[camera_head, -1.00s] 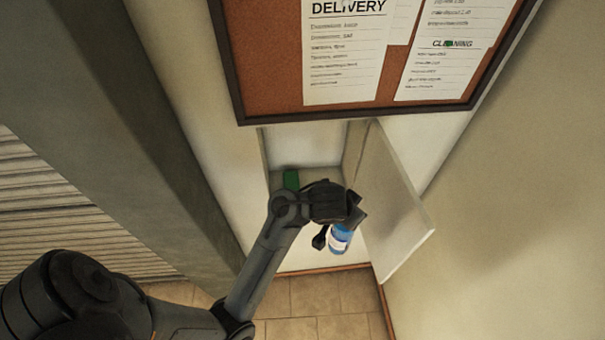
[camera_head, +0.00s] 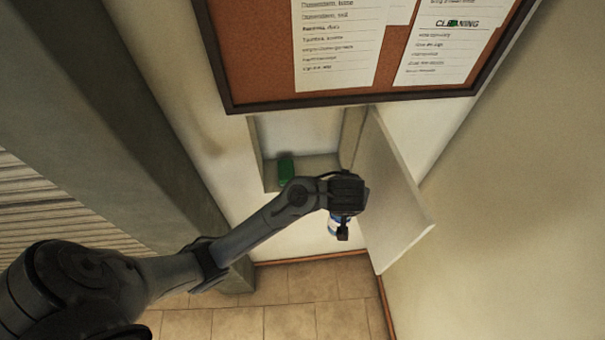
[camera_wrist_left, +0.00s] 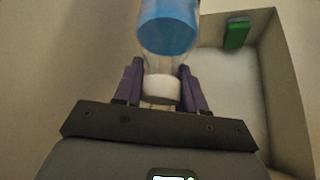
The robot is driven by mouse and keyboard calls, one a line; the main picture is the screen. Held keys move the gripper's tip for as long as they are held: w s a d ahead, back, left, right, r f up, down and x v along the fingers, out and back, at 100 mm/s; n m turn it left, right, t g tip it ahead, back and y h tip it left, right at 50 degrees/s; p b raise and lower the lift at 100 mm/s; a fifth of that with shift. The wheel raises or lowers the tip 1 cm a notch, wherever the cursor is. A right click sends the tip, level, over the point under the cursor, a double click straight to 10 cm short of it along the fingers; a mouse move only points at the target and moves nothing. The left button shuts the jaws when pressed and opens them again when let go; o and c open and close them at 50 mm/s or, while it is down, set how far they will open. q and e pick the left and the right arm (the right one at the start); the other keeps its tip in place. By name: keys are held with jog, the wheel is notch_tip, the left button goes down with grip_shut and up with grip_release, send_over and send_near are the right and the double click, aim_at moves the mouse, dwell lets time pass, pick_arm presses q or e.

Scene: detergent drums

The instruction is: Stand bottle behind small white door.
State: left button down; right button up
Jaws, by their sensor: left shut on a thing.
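The small white door (camera_head: 394,200) stands open to the right of a recessed wall compartment (camera_head: 297,135). My left gripper (camera_head: 343,222) is in front of the compartment, near the door's left side. It is shut on a bottle (camera_head: 333,226) with blue content, mostly hidden by the gripper in the head view. In the left wrist view the bottle (camera_wrist_left: 167,35) is clear with a white cap (camera_wrist_left: 162,88), and the purple-grey fingers (camera_wrist_left: 160,90) flank the cap end. The bottle is outside the compartment. My right gripper is not in view.
A green object (camera_head: 286,170) sits inside the compartment at its left; it also shows in the left wrist view (camera_wrist_left: 237,34). The rest of the compartment floor looks free. A cork notice board (camera_head: 265,60) hangs just above. A grey pillar (camera_head: 120,120) stands at left.

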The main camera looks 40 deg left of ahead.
pick_arm(q)
jog(key=w+a+f+n+g+y+b, duration=0.25)
jog(key=w+a+f+n+b, duration=0.25)
jog(key=a+f+b, duration=0.5)
jog(key=w+a+r+p, duration=0.1)
jog(key=w+a+p, duration=0.1)
jog(key=w+a, duration=0.8)
jog(key=shift+w+a+r+t+p, duration=0.2)
jog(key=shift+a+t+p, duration=0.2)
jog(key=shift+a, duration=0.55)
jog(key=c, duration=0.6)
grip_release()
jog(key=shift+f, duration=0.15)
jog(key=shift+c, duration=0.2)
